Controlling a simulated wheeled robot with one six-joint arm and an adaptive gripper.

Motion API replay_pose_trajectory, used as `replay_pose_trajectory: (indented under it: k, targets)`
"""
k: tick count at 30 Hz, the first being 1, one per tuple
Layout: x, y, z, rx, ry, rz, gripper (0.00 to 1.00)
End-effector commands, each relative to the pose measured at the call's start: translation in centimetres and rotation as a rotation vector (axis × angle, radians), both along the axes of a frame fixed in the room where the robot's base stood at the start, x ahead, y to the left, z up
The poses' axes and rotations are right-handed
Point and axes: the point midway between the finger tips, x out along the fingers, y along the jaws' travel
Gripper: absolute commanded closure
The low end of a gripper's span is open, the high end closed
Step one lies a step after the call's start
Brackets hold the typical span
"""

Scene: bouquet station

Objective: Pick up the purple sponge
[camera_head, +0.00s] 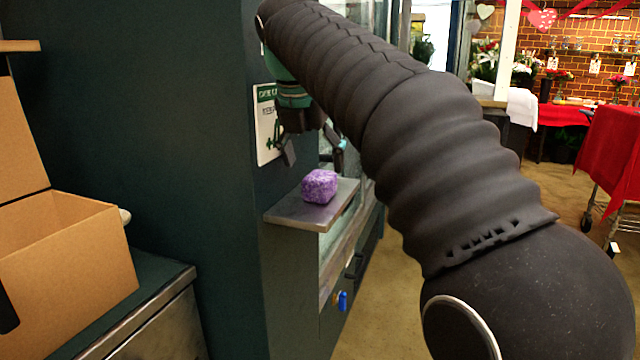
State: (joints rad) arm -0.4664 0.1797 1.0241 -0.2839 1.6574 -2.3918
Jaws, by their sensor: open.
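The purple sponge (320,186) is a small speckled block. It rests on a small metal shelf (299,213) that juts out from the dark green cabinet. My gripper (313,160) hangs above the shelf, pointing down, with its fingers spread apart and nothing between them. The fingertips are a little above the sponge and do not appear to touch it. My arm covers part of the view to the right of the gripper.
A dark green cabinet wall (160,110) stands left of the shelf, with a sign (268,125) behind my gripper. An open cardboard box (65,250) sits on a counter at left. A red-draped cart (610,150) stands far right. Floor shows below my arm.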

Motion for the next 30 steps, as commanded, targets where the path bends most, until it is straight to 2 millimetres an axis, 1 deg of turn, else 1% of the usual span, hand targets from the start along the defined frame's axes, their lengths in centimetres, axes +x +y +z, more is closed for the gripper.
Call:
replay_pose_trajectory:
  k: [1, 3, 7, 15, 18, 26, 27, 29, 30]
  targets:
    - [0.6, -0.2, 0.0, 0.000, 0.001, -0.001, 0.19]
    - [1.0, -0.3, 0.0, 0.000, 0.000, -0.001, 0.19]
    - [1.3, -0.5, -0.3, 0.000, 0.001, 0.000, 0.19]
    - [2.5, -1.0, -3.7, 0.000, 0.002, 0.000, 0.19]
    - [2.8, -1.1, -4.4, 0.001, 0.001, 0.000, 0.19]
    - [2.9, -1.1, -4.7, 0.001, 0.001, 0.000, 0.19]
    - [2.9, -1.1, -4.7, 0.001, 0.001, 0.000, 0.21]
    - [2.9, -1.1, -4.7, 0.001, 0.001, 0.000, 0.36]
    - [2.9, -1.1, -4.7, 0.001, 0.001, 0.000, 0.46]
